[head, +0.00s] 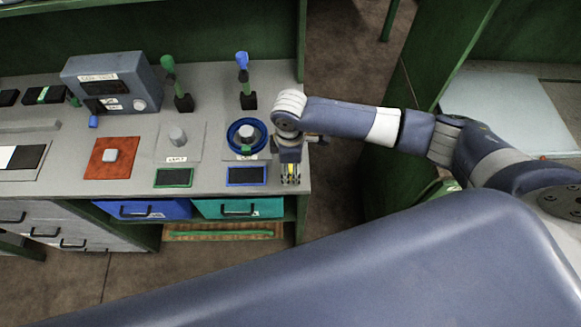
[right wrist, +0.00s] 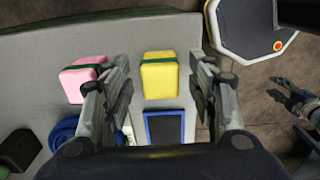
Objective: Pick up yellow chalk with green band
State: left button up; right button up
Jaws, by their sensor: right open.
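The yellow chalk with a green band (right wrist: 160,78) stands near the edge of the grey worktop (head: 215,185). In the head view only a bit of its yellow (head: 291,169) shows between my right gripper's fingers. My right gripper (head: 290,176) is open, pointing down at the worktop's right end. In the right wrist view its fingers (right wrist: 163,84) are spread to either side of the chalk, with visible gaps. A gripper that looks like my left one (right wrist: 292,98) shows small at the right of the wrist view; its jaw state is unclear.
A pink block with a green band (right wrist: 83,79) stands left of the yellow chalk in the wrist view. A blue ring (head: 234,142) around a knob and a blue-framed dark panel (head: 246,176) are near. The floor (head: 328,190) lies past the worktop's right edge.

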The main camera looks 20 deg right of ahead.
jog(key=shift+f, duration=0.7)
jog(key=c, duration=1.2)
jog(key=shift+o, duration=0.2)
jog(key=shift+r, duration=0.15)
jog(key=shift+r, duration=0.55)
notch_tip(320, 180, up, 2)
jog(key=shift+r+b, duration=0.1)
jog(key=shift+b, duration=0.6)
jog(key=s+a+r+b, duration=0.1)
jog(key=s+a+b, duration=0.2)
jog(key=s+a, duration=0.6)
jog(key=shift+s+a+r, duration=0.25)
jog(key=shift+s+a, duration=0.15)
jog(key=shift+a, duration=1.45)
